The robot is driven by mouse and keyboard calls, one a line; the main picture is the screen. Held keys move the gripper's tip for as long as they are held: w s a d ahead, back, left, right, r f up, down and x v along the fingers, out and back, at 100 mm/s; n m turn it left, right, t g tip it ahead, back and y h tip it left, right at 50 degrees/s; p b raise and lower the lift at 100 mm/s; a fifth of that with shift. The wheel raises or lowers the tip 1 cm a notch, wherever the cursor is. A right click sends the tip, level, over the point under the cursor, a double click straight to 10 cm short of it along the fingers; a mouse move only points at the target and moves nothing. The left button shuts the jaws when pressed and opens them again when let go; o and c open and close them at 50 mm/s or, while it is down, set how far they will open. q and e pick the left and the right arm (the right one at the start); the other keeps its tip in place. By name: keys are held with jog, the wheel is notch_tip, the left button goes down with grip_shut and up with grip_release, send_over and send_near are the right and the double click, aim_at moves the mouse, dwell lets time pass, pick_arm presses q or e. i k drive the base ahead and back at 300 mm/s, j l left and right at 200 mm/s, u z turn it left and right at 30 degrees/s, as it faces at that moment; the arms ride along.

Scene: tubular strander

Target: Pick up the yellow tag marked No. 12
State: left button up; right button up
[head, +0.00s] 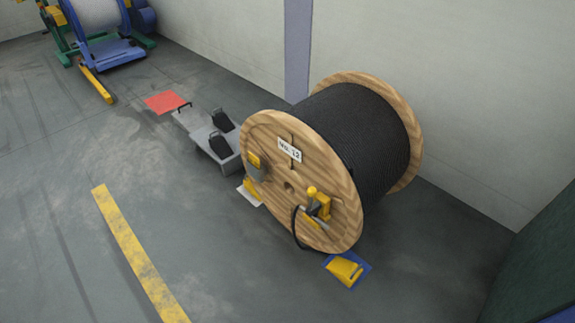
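A large wooden cable drum (345,210) wound with black cable (362,130) lies on its side-rims on the floor, its near flange facing left and toward me. A white plate (289,149) on that flange reads "No. 12" or similar. A small yellow piece (254,160), possibly the tag, is at the flange's left side above a grey part; any marking on it is too small to read. Another yellow fitting (318,203) with a grey part sits lower right on the flange, beside a loop of black cable (295,225). Neither of my grippers is in view.
Yellow chocks (345,269) rest by the drum. A grey low stand (216,150) with black parts and a red floor patch (166,101) lie to its left. A blue-green machine (105,45) stands far left. Floor around the yellow line (135,250) is clear.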

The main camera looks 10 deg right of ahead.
aim_at(253, 161)
jog(key=i+j+z, duration=0.1)
jog(key=z, duration=0.35)
jog(key=i+j+z, duration=0.15)
jog(key=z, duration=0.3)
jog(key=i+j+z, duration=0.1)
jog(key=z, duration=0.35)
jog(key=j+z, duration=0.25)
jog(key=z, duration=0.2)
jog(key=i+j+z, duration=0.2)
jog(key=j, duration=0.5)
jog(key=j+z, duration=0.25)
jog(key=j, duration=0.45)
jog(key=k+j+z, duration=0.2)
jog(key=j, duration=0.5)
jog(key=j+z, duration=0.25)
jog(key=j, duration=0.5)
jog(key=k+j+z, duration=0.2)
jog(key=j, duration=1)
jog(key=k+j, duration=0.15)
jog(key=j, duration=0.85)
jog(key=k, duration=0.05)
